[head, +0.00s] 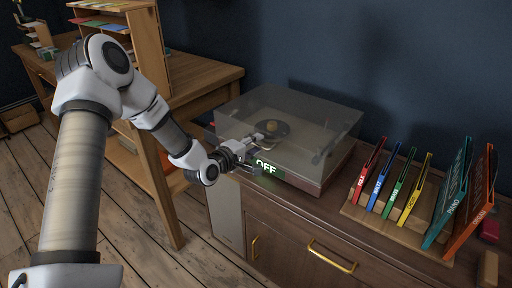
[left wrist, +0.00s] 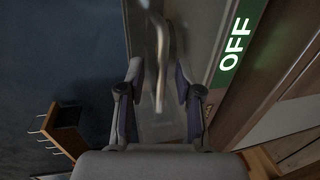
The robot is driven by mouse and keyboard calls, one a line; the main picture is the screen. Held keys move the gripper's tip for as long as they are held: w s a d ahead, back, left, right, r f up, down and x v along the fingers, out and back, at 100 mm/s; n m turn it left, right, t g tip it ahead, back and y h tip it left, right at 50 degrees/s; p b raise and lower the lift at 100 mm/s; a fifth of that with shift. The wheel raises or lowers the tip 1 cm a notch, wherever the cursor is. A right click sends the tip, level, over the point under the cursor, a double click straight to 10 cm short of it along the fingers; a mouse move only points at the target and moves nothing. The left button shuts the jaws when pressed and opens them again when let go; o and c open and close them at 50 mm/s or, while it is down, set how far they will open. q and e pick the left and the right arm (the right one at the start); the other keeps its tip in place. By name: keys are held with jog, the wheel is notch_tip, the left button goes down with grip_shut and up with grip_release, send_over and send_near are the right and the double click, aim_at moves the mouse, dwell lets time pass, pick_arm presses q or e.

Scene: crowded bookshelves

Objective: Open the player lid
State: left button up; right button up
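The record player (head: 318,181) stands on the wooden cabinet, with a green OFF label (head: 266,167) on its front. My left gripper (head: 254,145) is at the lid's front left part, just above the label. In the left wrist view, my left gripper (left wrist: 160,72) has its two fingers apart, with a shiny bent metal bar (left wrist: 160,50) between them. The fingers look clear of the bar; contact is hard to judge. The OFF label (left wrist: 235,45) shows to the right. My right gripper is out of view.
A wooden rack (head: 398,223) with several coloured labelled record sleeves stands right of the player. The cabinet has brass handles (head: 332,258) on its front. A wooden desk (head: 200,82) with a shelf is at the left. A dark blue wall is behind.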

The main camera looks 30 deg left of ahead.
pick_arm(q)
jog(key=shift+w+d, duration=0.15)
jog(key=shift+w, duration=0.1)
jog(key=shift+a+f, duration=0.15)
jog(key=shift+a, duration=0.05)
grip_shut()
